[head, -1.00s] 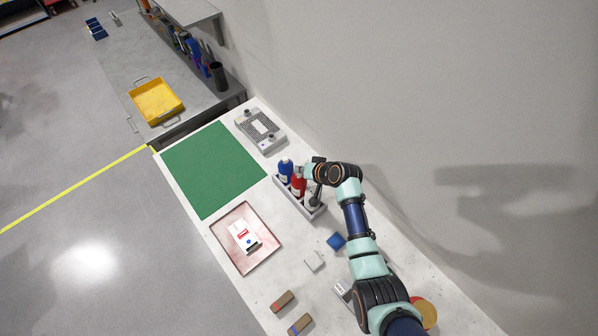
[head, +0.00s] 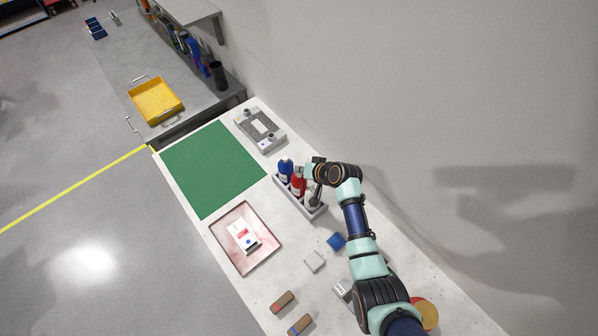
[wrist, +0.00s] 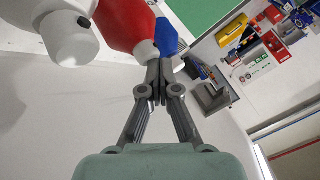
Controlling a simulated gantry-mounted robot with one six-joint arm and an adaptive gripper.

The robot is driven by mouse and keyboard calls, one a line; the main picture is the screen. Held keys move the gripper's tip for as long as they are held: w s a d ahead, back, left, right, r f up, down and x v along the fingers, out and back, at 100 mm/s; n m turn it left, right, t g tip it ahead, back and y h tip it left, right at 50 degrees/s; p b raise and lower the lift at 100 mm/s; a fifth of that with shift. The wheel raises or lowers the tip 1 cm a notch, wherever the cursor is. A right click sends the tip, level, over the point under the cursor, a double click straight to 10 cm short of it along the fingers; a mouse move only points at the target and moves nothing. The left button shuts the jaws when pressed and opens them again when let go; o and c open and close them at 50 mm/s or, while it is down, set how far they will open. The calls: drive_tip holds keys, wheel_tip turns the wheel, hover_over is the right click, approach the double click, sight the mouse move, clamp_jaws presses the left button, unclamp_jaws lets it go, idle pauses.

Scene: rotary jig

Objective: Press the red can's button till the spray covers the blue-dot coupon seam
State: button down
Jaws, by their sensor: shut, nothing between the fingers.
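The red can (head: 298,185) stands in a rack between a blue can (head: 285,171) and a white one (head: 313,202). In the wrist view the red can (wrist: 125,22) has a white top (wrist: 147,51). My gripper (wrist: 155,72) is shut and empty, its fingertips at that white top; whether they touch it I cannot tell. In the head view my gripper (head: 302,170) is small and partly hidden. The white coupon (head: 238,246) with a blue dot (head: 249,241) and a reddish mark (head: 242,233) lies in a shallow pinkish tray (head: 219,228).
A green mat (head: 212,168) and a grey perforated fixture (head: 261,130) lie beyond the rack. A blue block (head: 336,241), a pale block (head: 315,261) and brown blocks (head: 283,301) lie nearer. The wall is close on the right.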

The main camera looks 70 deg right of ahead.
sight(301, 175)
drive_tip(key=shift+a+f, duration=0.1)
drive_tip(key=shift+f, duration=0.05)
drive_tip(key=shift+s+a+r+p, duration=0.1)
drive_tip(key=shift+r+p, duration=0.25)
drive_tip(key=shift+p, duration=0.15)
wheel_tip(301, 175, up, 6)
drive_tip(key=p, duration=0.5)
drive_tip(key=shift+r, duration=0.2)
drive_tip(key=shift+f, duration=0.1)
idle(1.4)
